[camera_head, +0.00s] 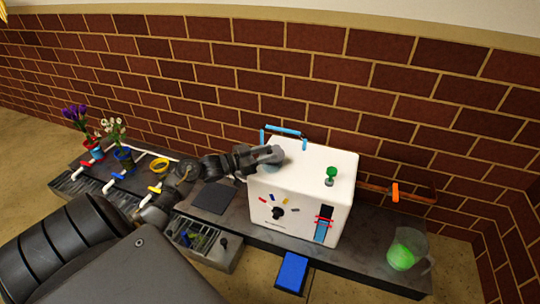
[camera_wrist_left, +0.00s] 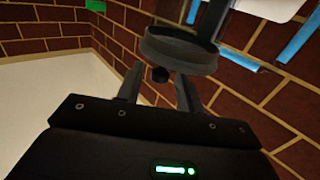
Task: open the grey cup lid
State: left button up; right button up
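The grey cup lid (camera_head: 271,155) is a round grey disc at the top left edge of the white machine (camera_head: 310,195). In the left wrist view, the lid (camera_wrist_left: 178,52) shows as a dark shallow disc with a small dark knob (camera_wrist_left: 160,74) and a dark bar rising behind it. My left gripper (camera_head: 258,156) is at the lid, reaching in from the left. In the left wrist view its fingers (camera_wrist_left: 160,92) are spread, with the knob between their tips and gaps visible on both sides. Part of the lid is hidden by the gripper in the head view. My right gripper does not show.
A blue handle (camera_head: 284,131) stands behind the lid. A green knob (camera_head: 331,174) is on the machine top. A clear cup with green contents (camera_head: 402,257) stands at right. A brick wall is behind.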

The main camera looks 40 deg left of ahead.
pick_arm(q)
jog(key=shift+w+d, duration=0.35)
jog(key=shift+w, duration=0.3)
grip_shut()
